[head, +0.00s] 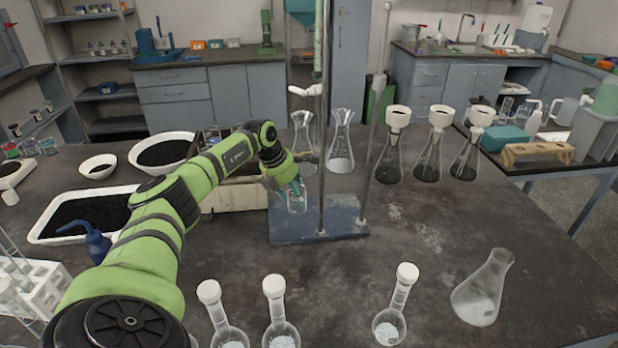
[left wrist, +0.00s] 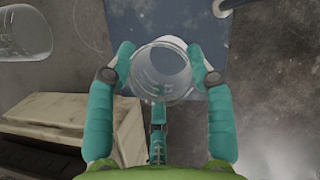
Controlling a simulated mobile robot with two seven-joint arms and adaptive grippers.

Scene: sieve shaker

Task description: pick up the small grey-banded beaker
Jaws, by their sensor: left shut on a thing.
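A small clear glass beaker (head: 297,199) is at the left end of the blue stand base in the head view. My left gripper (head: 284,184) is shut on it, coming from the left and behind. In the left wrist view the beaker (left wrist: 160,75) sits between the two teal fingers of my left gripper (left wrist: 162,66), one finger on each side of its wall. I cannot make out a grey band on it. Whether its bottom touches the base is unclear. My right gripper is not in view.
The blue stand base (head: 340,222) carries tall metal rods (head: 380,110). Conical flasks (head: 341,150) stand behind it, and several with white funnels (head: 397,117) stand to the right. A wooden box (head: 235,195) is at the left. Stoppered flasks (head: 280,325) and a tilted flask (head: 482,292) are in front.

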